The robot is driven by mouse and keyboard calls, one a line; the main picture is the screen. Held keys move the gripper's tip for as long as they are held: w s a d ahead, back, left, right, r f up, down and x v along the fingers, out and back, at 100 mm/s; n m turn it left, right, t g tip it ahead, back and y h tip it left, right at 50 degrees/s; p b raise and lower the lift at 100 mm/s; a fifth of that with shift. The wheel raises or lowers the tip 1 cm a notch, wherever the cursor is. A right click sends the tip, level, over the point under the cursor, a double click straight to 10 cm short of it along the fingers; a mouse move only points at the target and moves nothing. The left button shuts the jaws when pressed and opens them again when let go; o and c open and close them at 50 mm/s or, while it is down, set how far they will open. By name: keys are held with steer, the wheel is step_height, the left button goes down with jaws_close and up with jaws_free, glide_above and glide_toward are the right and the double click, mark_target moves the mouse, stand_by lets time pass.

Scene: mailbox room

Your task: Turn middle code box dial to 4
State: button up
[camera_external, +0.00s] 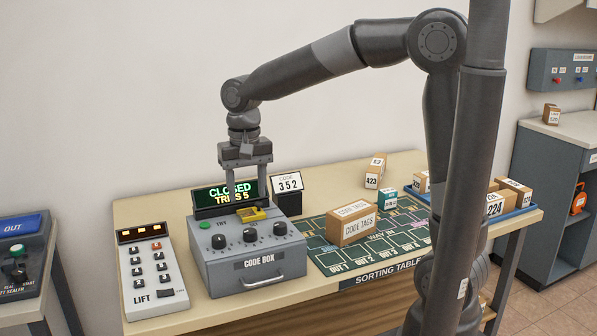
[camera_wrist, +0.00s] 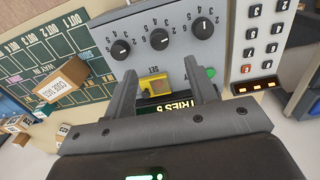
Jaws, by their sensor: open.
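The grey code box (camera_external: 250,270) stands on the table with three black dials in a row on its sloped top. The middle dial (camera_external: 249,235) lies between the left dial (camera_external: 218,241) and the right dial (camera_external: 280,228). In the wrist view the middle dial (camera_wrist: 159,39) shows beyond my fingertips, ringed by digits; its exact setting is too small to read. My gripper (camera_wrist: 160,66) is open and empty, with its fingers apart over the back of the code box, short of the dial. The external view shows my gripper (camera_external: 248,193) pointing down in front of the display.
The display (camera_external: 225,195) reads CLOSED, TRIES 5. A yellow SET piece (camera_external: 250,214) and a green TRY button (camera_external: 205,224) sit behind the dials. A card (camera_external: 287,184) shows CODE 352. The LIFT keypad (camera_external: 157,270) stands left; a CODE TAGS box (camera_external: 351,223) stands right.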

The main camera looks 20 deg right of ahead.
mark_target(250, 230)
step_height(250, 230, down, 10)
steer(key=shift+f, duration=0.1)
steer(key=shift+c, duration=0.3)
steer(key=c, duration=0.9)
